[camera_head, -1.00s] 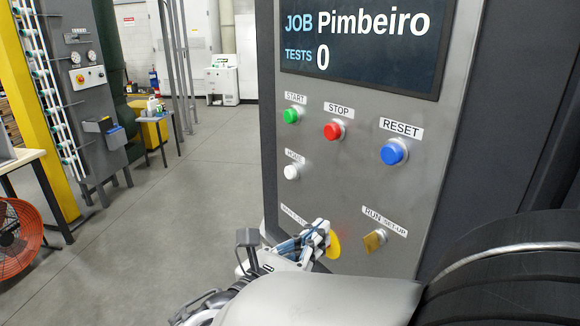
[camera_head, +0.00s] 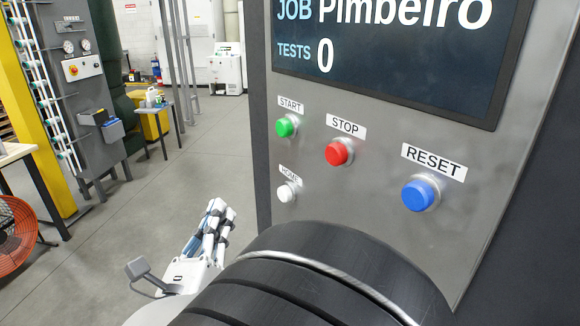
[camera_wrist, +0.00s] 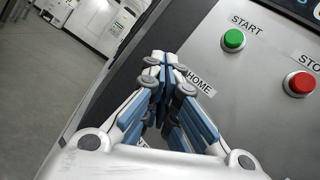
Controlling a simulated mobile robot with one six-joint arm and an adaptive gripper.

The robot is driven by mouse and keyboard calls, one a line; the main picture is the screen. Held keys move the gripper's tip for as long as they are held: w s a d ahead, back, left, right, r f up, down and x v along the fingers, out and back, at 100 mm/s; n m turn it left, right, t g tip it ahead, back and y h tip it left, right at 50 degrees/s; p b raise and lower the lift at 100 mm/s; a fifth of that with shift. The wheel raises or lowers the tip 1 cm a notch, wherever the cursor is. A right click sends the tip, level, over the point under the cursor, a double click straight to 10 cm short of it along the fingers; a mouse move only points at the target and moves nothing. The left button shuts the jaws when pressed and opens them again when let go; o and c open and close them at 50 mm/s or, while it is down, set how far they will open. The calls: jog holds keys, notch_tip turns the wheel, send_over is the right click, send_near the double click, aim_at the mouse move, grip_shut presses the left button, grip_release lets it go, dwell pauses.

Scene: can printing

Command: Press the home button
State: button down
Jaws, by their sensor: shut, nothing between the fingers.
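The home button (camera_head: 287,191) is a small white round button under a HOME label at the lower left of the grey control panel (camera_head: 320,215). My gripper (camera_head: 217,208) is shut and empty, to the left of the home button in the head view and apart from it there. In the wrist view my gripper (camera_wrist: 166,62) covers the home button's place; only the HOME label (camera_wrist: 200,82) shows beside the fingers, and the button is hidden.
The green START (camera_head: 286,126), red STOP (camera_head: 338,152) and blue RESET (camera_head: 420,194) buttons are close by on the panel. A dark screen (camera_head: 400,50) is above them. Open floor (camera_head: 150,215) lies to the left.

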jog(key=w+d, duration=0.5)
jog(key=d, duration=0.2)
jog(key=shift+b, duration=0.4)
jog(key=shift+w, duration=0.15)
dwell(1.0)
jog(key=shift+w+d, duration=0.25)
jog(key=shift+w+d, duration=0.5)
jog(key=shift+d, duration=0.25)
dwell(1.3)
jog(key=shift+a, duration=0.1)
jog(key=shift+s+a, duration=0.75)
jog(key=shift+a, duration=0.2)
jog(key=shift+s+a+p, duration=0.25)
jog(key=shift+s+a, duration=0.55)
jog(key=shift+a, duration=0.2)
jog(key=shift+s+a+p, duration=0.2)
jog(key=shift+s+a, duration=0.55)
jog(key=shift+a, duration=0.25)
